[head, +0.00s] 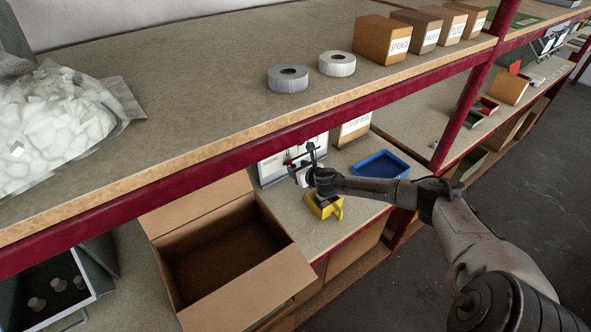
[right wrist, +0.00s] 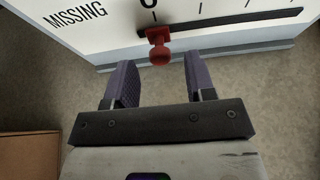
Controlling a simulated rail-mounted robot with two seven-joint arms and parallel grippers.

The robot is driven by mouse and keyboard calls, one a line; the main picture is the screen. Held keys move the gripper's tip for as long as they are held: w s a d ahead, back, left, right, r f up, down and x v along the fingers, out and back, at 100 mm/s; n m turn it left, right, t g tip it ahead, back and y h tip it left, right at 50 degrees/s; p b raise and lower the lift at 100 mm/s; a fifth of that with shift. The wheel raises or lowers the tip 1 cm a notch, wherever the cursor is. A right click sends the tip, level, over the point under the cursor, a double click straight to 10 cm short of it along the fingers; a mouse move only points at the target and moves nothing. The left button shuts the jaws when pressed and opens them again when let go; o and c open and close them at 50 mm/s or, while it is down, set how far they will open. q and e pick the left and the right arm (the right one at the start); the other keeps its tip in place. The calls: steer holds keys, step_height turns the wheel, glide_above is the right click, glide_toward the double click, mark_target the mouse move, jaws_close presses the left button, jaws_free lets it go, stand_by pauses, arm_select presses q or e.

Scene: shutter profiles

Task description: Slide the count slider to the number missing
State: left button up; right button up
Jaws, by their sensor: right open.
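The white count board (head: 270,168) stands upright on the lower shelf, partly hidden behind my right gripper (head: 300,162) in the head view. In the right wrist view the board (right wrist: 90,40) reads "MISSING" beside a dark horizontal slot (right wrist: 235,21) with tick marks. The red slider knob (right wrist: 157,46) sits near the slot's left end, under a round digit cut off by the picture's top edge. My right gripper (right wrist: 161,80) is open and empty, its two fingers either side of the knob's line and short of it. My left gripper is out of view.
A yellow bin (head: 336,213) stands below my right gripper, with a blue tray (head: 366,169) to its right. An open cardboard box (head: 167,225) is at left. The upper shelf (head: 215,75) overhangs, holding two grey rolls, labelled boxes and a bag of white pieces.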

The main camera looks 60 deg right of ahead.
steer(key=shift+x, duration=1)
jaws_close()
